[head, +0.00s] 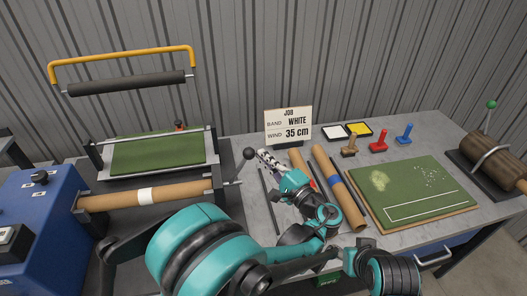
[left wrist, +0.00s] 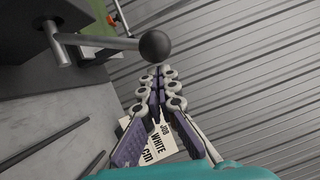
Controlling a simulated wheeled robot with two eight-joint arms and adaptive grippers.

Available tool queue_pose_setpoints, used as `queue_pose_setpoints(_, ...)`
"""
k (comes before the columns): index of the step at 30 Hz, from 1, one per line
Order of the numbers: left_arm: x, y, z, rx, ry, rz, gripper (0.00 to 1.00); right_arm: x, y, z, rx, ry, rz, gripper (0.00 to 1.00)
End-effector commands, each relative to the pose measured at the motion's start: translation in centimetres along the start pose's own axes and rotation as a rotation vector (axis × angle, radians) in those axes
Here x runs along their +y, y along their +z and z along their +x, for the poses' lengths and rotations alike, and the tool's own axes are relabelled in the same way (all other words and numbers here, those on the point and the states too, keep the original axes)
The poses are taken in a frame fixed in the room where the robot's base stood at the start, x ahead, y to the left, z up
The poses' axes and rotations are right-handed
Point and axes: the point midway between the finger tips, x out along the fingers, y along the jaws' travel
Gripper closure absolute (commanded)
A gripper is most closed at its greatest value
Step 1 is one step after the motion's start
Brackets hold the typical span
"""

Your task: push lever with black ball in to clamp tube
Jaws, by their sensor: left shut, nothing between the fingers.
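The lever's black ball (head: 249,153) stands at the right end of the turf-rolling machine, on a thin metal rod. In the left wrist view the black ball (left wrist: 155,46) sits at the end of its rod (left wrist: 105,43), just beyond and left of my fingertips. A brown tube (head: 180,191) with a white band lies along the machine's front. My left gripper (head: 262,153) is shut and empty, right beside the ball. Its closed fingers (left wrist: 160,72) also fill the middle of the left wrist view. I cannot tell whether they touch the ball. My right gripper is not in view.
A job card (head: 288,126) reads WHITE, 35 cm. A blue control box (head: 45,215) is at the left. The yellow-handled roller (head: 125,84) rises behind.

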Motion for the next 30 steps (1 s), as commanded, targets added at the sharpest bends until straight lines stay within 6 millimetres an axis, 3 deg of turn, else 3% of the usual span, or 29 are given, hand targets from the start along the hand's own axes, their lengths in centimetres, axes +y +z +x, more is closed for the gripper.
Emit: queue_pose_setpoints(30, -1.0, 1.5, 0.3, -0.001, 0.046, -0.096, 1.00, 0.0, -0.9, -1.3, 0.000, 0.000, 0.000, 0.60)
